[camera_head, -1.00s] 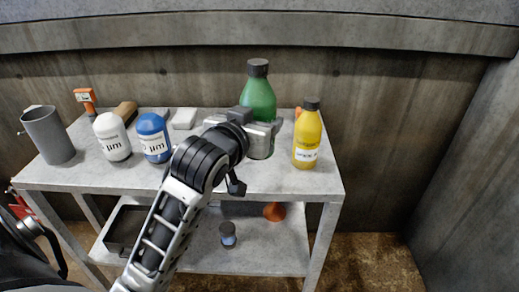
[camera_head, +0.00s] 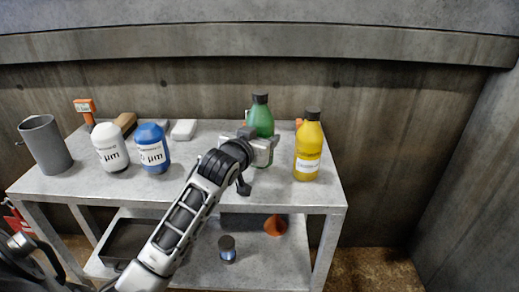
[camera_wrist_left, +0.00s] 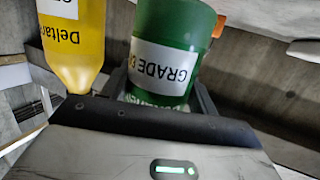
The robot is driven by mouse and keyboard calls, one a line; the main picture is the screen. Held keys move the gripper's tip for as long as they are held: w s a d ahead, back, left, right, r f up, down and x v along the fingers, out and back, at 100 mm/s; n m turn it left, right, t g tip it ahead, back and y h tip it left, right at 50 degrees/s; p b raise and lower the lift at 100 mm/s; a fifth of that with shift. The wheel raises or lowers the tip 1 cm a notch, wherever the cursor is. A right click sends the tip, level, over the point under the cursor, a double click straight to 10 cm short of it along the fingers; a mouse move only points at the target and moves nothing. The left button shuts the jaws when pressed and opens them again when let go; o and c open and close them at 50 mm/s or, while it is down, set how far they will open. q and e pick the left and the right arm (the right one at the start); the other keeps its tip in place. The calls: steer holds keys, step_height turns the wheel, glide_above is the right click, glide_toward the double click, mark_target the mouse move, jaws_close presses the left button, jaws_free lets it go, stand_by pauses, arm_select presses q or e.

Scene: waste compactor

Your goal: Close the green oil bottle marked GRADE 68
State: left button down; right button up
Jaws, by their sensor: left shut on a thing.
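The green bottle (camera_head: 261,119) stands upright at the back of the table, with a dark cap (camera_head: 260,99) at its neck. Its white label, reading GRADE 6 with the last digit partly hidden, shows upside down in the left wrist view (camera_wrist_left: 162,70). My right gripper is not in view.
A yellow bottle (camera_head: 307,148) with a dark cap stands close to the right of the green one. The grey table (camera_head: 240,190) also bears a blue bottle (camera_head: 153,150), a white bottle (camera_head: 109,147) and a grey jug (camera_head: 45,145). An orange funnel (camera_head: 275,226) lies on the lower shelf.

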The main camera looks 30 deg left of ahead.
arm_select(q)
steer(key=shift+w+a+f+b, duration=0.1)
steer(key=shift+f+b, duration=0.05)
steer(key=shift+f, duration=0.7)
steer(key=shift+w+f+b, duration=0.1)
steer(key=shift+f+b, duration=0.05)
steer(key=shift+f, duration=0.7)
steer(key=shift+f, duration=0.15)
steer(key=shift+c, duration=2.1)
jaws_free()
steer(key=shift+f, duration=0.1)
steer(key=shift+s+r, duration=0.15)
steer(key=shift+r, duration=0.1)
steer(key=p+v, duration=0.1)
steer(key=v, duration=1)
steer(key=shift+s, duration=0.4)
steer(key=shift+r, duration=0.1)
